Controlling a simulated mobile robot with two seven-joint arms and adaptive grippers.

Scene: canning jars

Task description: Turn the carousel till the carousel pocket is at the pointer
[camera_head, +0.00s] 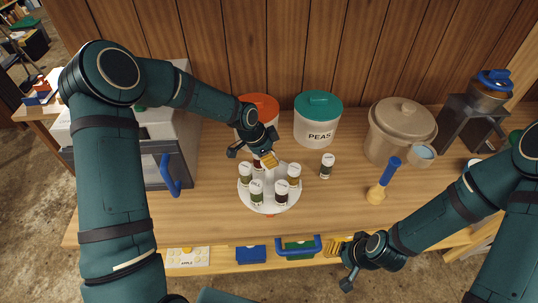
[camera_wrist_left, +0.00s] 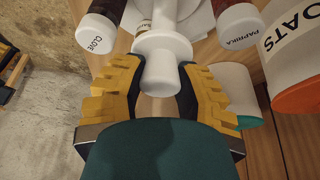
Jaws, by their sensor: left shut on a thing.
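The white carousel (camera_head: 268,207) stands on the wooden counter with several small spice jars around its central post. My left gripper (camera_head: 268,160) reaches down over its middle. In the left wrist view my left gripper (camera_wrist_left: 160,85) has its yellow fingers on either side of the white central knob (camera_wrist_left: 160,72), shut on it. A clove jar (camera_wrist_left: 98,32) and a paprika jar (camera_wrist_left: 238,24) show beyond the fingers. A small red mark, perhaps the pointer, shows at the carousel's front edge; the empty pocket is hard to make out.
One spice jar (camera_head: 327,166) stands on the counter right of the carousel. Behind are an orange-lidded canister (camera_head: 262,103) and a peas canister (camera_head: 318,125). A beige crock (camera_head: 398,135), a blue-handled tool (camera_head: 385,180) and a grinder stand right. A grey cabinet (camera_head: 170,145) stands left.

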